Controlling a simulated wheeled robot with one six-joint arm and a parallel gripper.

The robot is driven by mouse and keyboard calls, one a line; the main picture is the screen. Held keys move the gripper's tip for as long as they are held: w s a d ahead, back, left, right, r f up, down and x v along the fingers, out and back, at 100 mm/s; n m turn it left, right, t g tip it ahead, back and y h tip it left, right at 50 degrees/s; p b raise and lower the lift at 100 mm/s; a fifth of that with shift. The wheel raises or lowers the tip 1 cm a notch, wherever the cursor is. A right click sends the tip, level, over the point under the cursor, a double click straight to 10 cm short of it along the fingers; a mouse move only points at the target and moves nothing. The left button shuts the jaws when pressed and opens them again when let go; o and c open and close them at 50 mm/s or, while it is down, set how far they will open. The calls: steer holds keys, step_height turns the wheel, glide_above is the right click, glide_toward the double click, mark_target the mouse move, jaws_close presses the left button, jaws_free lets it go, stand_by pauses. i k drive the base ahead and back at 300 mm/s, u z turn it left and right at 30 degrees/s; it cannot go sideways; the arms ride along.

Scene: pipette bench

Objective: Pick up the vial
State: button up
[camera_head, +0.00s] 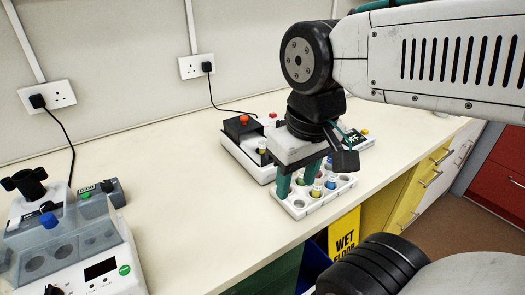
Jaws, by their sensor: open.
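A white rack (301,210) with round holes stands near the bench's front edge. Several small vials sit upright in it, among them a yellow-marked vial (315,191) and a blue-marked vial (331,182). The frame does not show which one is the task's vial. My gripper (296,186) points down over the rack's left part, its two green fingers apart. The fingertips are low, close to the rack's top. The fingers hide part of the rack, and I cannot tell if a vial stands between them.
A white device with a black block (241,128) and red button stands just behind the rack. A larger white machine (88,255) stands at the left. The bench (180,185) between them is clear. A yellow wet-floor sign (344,234) is below the front edge.

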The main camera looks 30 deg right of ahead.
mark_target(261, 143)
steer(key=k, duration=1)
steer(key=z, duration=1.35)
steer(key=i, duration=0.85)
steer(key=u, duration=1.85)
steer(key=i, duration=0.5)
steer(key=u, duration=0.05)
